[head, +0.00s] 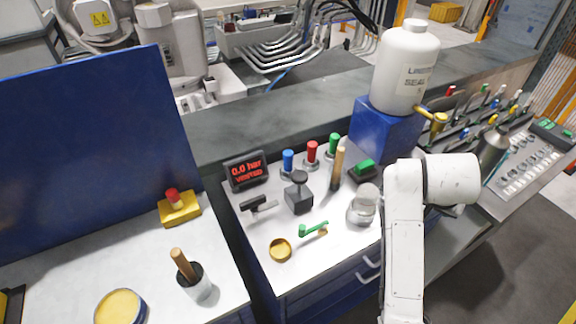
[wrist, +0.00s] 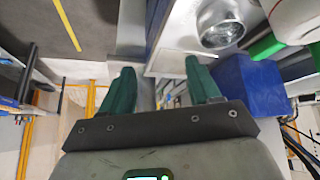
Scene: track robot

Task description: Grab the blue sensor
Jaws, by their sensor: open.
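The blue sensor (head: 288,159) is a small upright blue cylinder on a grey foot, at the back of the white bench top in the head view. It stands left of a red one (head: 312,152) and a green one (head: 334,144). I cannot make out the blue sensor in the wrist view. My gripper (wrist: 158,66) shows in the wrist view with two dark green fingers, apart and with nothing between them. In the head view my white arm rises at the right, and I cannot see the gripper there.
A red-lettered display (head: 247,170) stands left of the sensors, and a black-knobbed block (head: 299,197) in front. A wooden-handled tool (head: 337,168), a green-topped block (head: 363,170) and a glass jar (head: 364,206) stand to the right. A blue box (head: 386,130) bears a white bottle (head: 404,68).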

